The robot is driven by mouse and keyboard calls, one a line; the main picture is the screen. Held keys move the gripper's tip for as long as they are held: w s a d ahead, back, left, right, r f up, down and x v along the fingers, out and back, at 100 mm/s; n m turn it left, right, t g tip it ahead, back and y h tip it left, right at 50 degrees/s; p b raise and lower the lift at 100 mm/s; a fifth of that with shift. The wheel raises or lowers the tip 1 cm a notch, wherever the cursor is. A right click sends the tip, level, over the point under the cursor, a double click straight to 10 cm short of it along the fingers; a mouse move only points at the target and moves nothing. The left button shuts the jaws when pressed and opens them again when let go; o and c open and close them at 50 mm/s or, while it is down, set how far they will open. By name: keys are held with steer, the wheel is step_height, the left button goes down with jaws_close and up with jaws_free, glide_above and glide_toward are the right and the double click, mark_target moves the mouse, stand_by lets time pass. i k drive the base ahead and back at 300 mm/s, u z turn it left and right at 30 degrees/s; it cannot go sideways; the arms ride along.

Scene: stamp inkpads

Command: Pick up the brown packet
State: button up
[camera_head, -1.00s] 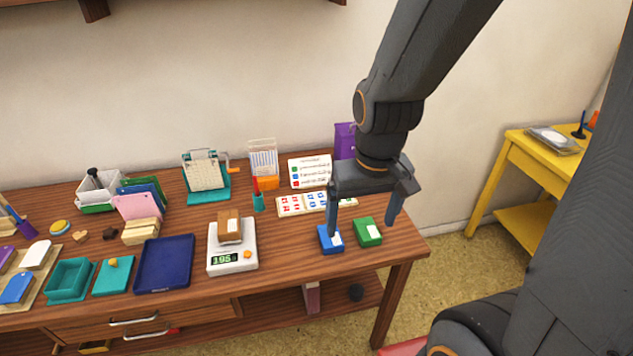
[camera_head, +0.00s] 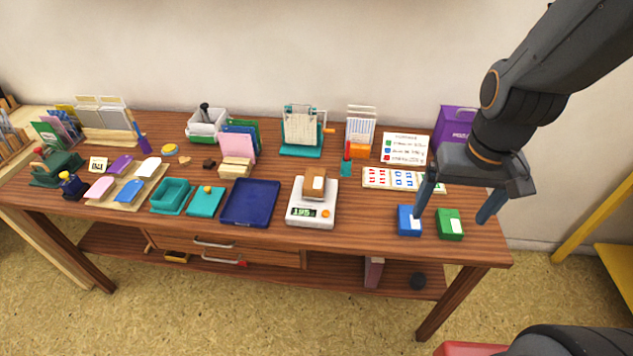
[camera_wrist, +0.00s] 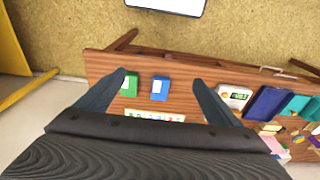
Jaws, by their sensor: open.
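The brown packet (camera_head: 315,185) lies on the pan of the white kitchen scale (camera_head: 299,216), whose display reads 195. A pale label shows on the packet's top. My gripper (camera_head: 451,217) is open and empty. It is to the right of the scale, over the blue box (camera_head: 404,220) and green box (camera_head: 449,228) near the table's right end. In the wrist view my open gripper (camera_wrist: 158,78) has the green box (camera_wrist: 130,84) and blue box (camera_wrist: 160,88) between its fingers. The scale (camera_wrist: 234,93) shows right of the fingers there; the packet is hard to make out.
A dark blue tray (camera_head: 250,204) lies left of the scale. A purple box (camera_head: 455,124) stands at the back right. Bare wood lies between scale and blue box.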

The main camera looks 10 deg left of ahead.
mark_target(315, 179)
steer(key=k, duration=0.6)
steer(key=u, duration=0.8)
steer(key=i, duration=1.15)
steer(key=u, duration=0.35)
